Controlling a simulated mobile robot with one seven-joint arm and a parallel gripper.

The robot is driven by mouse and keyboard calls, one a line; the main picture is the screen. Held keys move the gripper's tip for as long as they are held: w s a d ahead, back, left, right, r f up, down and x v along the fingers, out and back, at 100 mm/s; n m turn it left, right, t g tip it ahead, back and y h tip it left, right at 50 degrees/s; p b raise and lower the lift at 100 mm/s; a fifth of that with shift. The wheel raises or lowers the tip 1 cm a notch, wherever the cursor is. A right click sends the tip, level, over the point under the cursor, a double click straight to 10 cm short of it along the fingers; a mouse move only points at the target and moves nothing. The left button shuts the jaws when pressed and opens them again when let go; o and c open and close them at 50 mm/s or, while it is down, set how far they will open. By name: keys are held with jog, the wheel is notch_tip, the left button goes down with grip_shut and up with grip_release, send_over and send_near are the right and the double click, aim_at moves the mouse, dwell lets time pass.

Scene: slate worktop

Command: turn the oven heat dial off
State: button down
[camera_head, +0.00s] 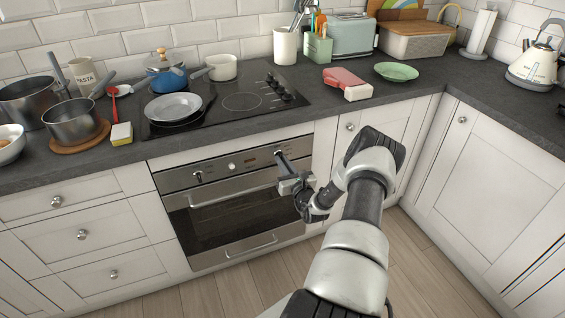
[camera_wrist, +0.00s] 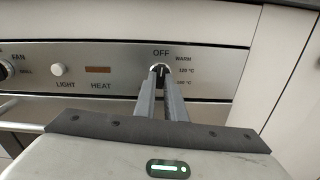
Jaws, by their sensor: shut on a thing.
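The oven heat dial (camera_wrist: 160,69) is a small dark knob on the steel control panel (camera_wrist: 120,57), below the word OFF. WARM and temperature marks run down its right side. A pale line on the dial looks about upright, toward OFF, though the fingers hide its lower part. My gripper (camera_wrist: 160,76) is shut on the dial, one finger on each side. In the head view my gripper (camera_head: 281,160) reaches the right end of the panel of the oven (camera_head: 235,218), and the dial is mostly hidden there.
The fan dial (camera_wrist: 5,70), light button (camera_wrist: 58,70) and brown heat indicator (camera_wrist: 98,70) lie to the left. The oven door handle (camera_head: 225,192) runs below the panel. The worktop edge overhangs above. A white cabinet door (camera_head: 345,130) stands right of the oven.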

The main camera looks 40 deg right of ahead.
jog(key=shift+n, duration=0.6)
jog(key=c, duration=1.8)
grip_release()
jog(key=shift+s, duration=0.1)
jog(key=p+v, duration=0.2)
jog(key=v, duration=1.5)
jog(key=shift+s+d, duration=0.1)
jog(key=shift+s, duration=0.1)
